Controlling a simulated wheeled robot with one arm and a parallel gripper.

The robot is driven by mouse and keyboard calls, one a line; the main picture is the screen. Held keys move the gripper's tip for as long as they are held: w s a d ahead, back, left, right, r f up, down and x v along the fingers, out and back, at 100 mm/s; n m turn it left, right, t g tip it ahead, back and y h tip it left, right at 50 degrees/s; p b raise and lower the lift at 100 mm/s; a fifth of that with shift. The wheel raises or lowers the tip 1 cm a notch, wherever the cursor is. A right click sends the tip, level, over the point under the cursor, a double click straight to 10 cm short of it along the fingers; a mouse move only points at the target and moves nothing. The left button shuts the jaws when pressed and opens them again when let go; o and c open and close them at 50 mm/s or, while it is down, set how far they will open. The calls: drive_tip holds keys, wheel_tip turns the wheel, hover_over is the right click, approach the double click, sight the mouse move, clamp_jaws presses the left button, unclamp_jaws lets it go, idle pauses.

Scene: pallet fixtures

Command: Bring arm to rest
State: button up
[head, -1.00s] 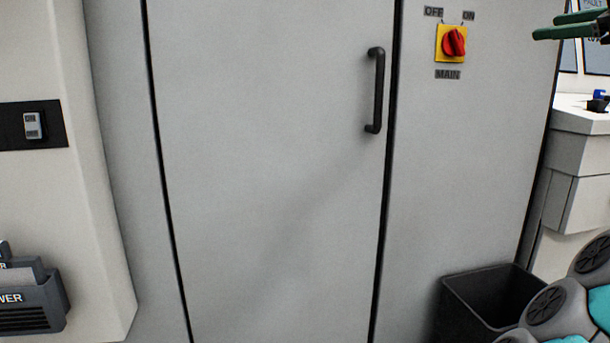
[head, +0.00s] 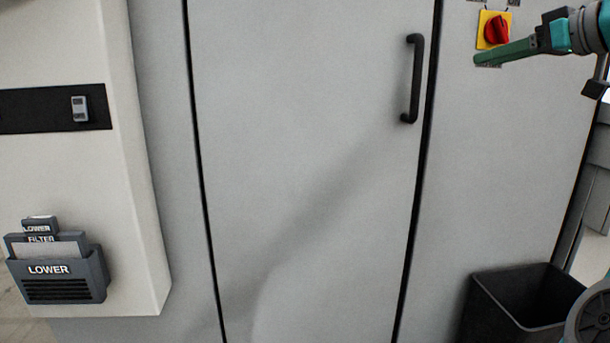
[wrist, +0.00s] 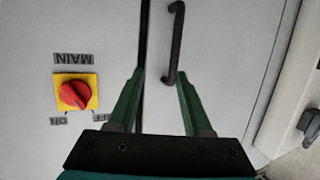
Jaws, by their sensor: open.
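My gripper (head: 505,52) is at the upper right of the head view, in front of the grey cabinet. It is seen side-on there, just below the red switch. In the wrist view my gripper (wrist: 155,95) shows its two green fingers spread apart with nothing between them. The cabinet door's black handle (head: 413,78) is left of the fingers in the head view. In the wrist view the handle (wrist: 175,45) lies beyond the fingertips, apart from them. My arm runs off the right edge of the head view.
The red switch (head: 496,29) on a yellow plate is close to the gripper. The grey cabinet door (head: 300,180) is shut. A black bin (head: 515,300) stands at the lower right. A holder marked LOWER (head: 60,280) and a small wall switch (head: 80,108) are at the left.

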drive_tip(key=a+f+m+g, duration=0.1)
drive_tip(key=a+f+g, duration=0.4)
drive_tip(key=a+f, duration=0.9)
drive_tip(key=s+a+f+m+g, duration=0.1)
drive_tip(key=s+a+f+g, duration=0.1)
drive_tip(key=s+a+f, duration=0.3)
drive_tip(key=s+a+f+g, duration=0.2)
drive_tip(key=a+f, duration=0.2)
drive_tip(key=f, duration=0.3)
drive_tip(key=s+d+f+m+g+h, duration=0.2)
drive_tip(key=s+f+g+h, duration=0.4)
drive_tip(key=s+f, duration=2)
drive_tip(key=shift+s+d+f+m+g, duration=0.25)
drive_tip(key=shift+s+f+m, duration=0.2)
drive_tip(key=shift+s, duration=0.7)
